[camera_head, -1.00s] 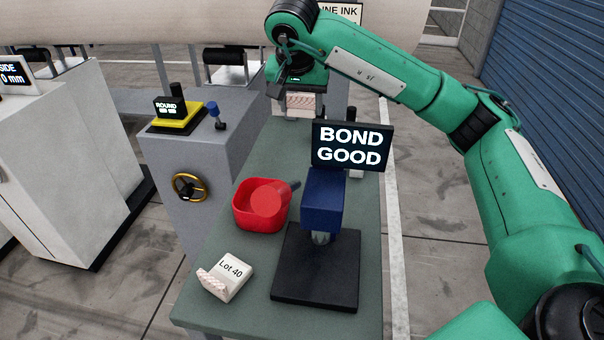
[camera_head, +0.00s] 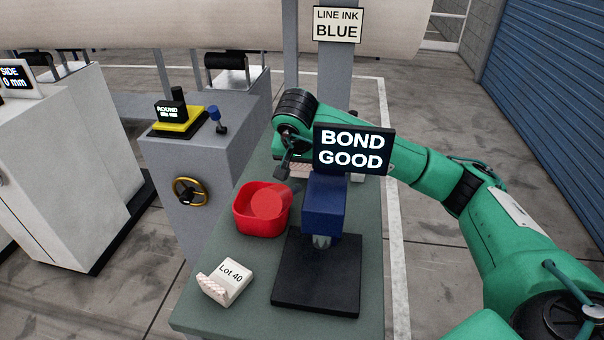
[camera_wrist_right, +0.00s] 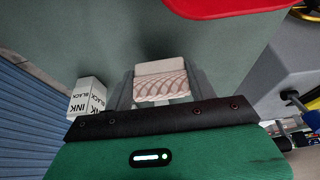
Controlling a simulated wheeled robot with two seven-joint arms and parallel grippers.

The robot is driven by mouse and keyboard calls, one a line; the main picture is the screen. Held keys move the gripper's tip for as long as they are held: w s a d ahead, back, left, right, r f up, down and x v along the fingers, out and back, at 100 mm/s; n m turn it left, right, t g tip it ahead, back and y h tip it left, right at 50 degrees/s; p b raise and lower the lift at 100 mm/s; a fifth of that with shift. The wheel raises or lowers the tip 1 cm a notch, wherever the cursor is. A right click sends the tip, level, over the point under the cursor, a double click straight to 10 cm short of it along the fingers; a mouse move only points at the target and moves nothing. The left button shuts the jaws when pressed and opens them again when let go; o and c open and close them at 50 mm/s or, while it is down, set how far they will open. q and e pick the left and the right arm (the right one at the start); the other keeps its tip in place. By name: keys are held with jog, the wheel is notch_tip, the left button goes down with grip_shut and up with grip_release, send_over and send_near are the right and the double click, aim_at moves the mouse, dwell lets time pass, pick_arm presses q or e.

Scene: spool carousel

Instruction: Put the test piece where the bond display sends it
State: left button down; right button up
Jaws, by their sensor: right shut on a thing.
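The bond display (camera_head: 351,149) on the blue-headed tester (camera_head: 323,205) reads BOND GOOD. My right gripper (camera_head: 288,170) is low over the far part of the green table, behind the red bin and partly hidden by the display. In the right wrist view it is shut on the test piece (camera_wrist_right: 160,80), a pale block with a wavy pinkish pattern on one face. The red bin (camera_head: 243,222) stands on the table left of the tester, with a red round thing inside. A similar pale block marked Lot 40 (camera_head: 231,278) lies at the near left. My left gripper is not in view.
A white INK BLACK box (camera_wrist_right: 88,97) stands left of my right gripper in the wrist view. A LINE INK BLUE sign (camera_head: 337,24) hangs on a post at the back. A grey cabinet (camera_head: 215,170) with a yellow-topped device borders the table's left side.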

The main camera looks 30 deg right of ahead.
notch_tip(320, 180, down, 2)
jog(key=shift+f, duration=0.2)
jog(key=shift+f, duration=0.1)
